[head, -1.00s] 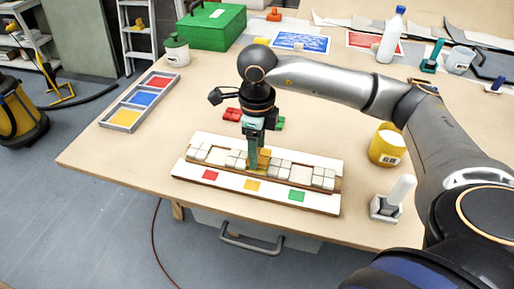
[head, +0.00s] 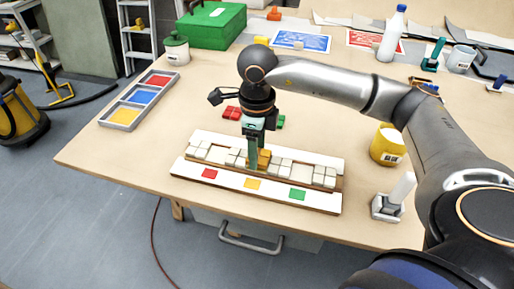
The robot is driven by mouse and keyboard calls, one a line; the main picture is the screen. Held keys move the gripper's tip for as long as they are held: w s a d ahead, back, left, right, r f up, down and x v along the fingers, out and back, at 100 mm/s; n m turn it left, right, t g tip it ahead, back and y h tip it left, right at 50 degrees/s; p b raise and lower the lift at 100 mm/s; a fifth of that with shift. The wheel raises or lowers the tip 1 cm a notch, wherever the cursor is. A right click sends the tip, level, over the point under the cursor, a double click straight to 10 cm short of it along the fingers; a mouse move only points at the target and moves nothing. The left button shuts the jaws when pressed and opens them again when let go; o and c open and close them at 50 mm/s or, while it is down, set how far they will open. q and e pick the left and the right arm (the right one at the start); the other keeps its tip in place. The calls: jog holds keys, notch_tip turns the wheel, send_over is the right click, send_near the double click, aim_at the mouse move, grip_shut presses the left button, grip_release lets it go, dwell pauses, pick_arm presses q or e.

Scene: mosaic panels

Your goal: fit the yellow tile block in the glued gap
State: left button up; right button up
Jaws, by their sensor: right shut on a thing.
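The yellow tile block (head: 264,158) is at the middle of the mosaic panel (head: 222,181), in the row of white tile blocks above the yellow colour mark (head: 253,184). My right gripper (head: 255,162) points straight down and is shut on the yellow block. The block sits between white blocks on its left and right. The gripper fingers hide part of it, so I cannot tell whether it is fully seated. The glue in the gap is hidden. My left gripper is not in view.
Red blocks (head: 231,113) and a green block (head: 281,122) lie behind the panel. A yellow glue pot (head: 387,146) and a brush in a grey holder (head: 388,206) stand to the right. A three-part colour tray (head: 124,116) lies at left. The table's front left is clear.

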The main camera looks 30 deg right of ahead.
jog(key=shift+f+b, duration=0.55)
jog(key=shift+f, duration=0.15)
jog(key=o, duration=1.5)
notch_tip(320, 180, up, 13)
jog(key=shift+f+p, duration=0.2)
jog(key=shift+p, duration=0.15)
